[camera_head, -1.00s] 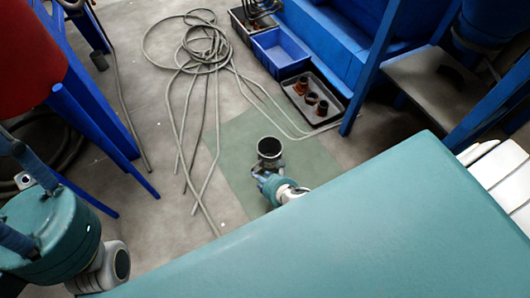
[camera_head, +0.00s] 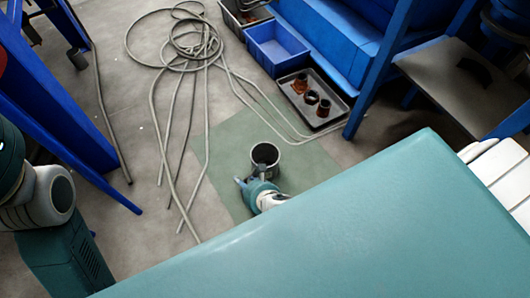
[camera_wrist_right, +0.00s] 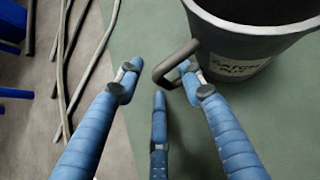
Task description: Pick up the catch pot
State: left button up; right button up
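The catch pot (camera_head: 265,154) is a dark grey, open-topped cylinder standing upright on the green floor mat. In the right wrist view the pot (camera_wrist_right: 262,45) is at the upper right, with a partly readable label and a bent side handle (camera_wrist_right: 176,63). My right gripper (camera_wrist_right: 160,82) has its blue fingers spread, with the handle's end between them near the right finger. I cannot tell whether they touch. In the head view my right gripper (camera_head: 250,182) is just in front of the pot. My left arm shows at the left edge; its gripper is out of view.
A black tray (camera_head: 336,113) with several rusty round parts lies behind the mat (camera_head: 225,150). A blue bin (camera_head: 275,52) stands beyond it. Grey hoses (camera_head: 178,130) lie across the floor at left. Blue frames (camera_head: 369,70) stand on both sides.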

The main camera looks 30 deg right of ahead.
jog(key=shift+w+f, duration=0.1)
jog(key=shift+c, duration=0.5)
grip_shut()
jog(key=shift+r, duration=0.2)
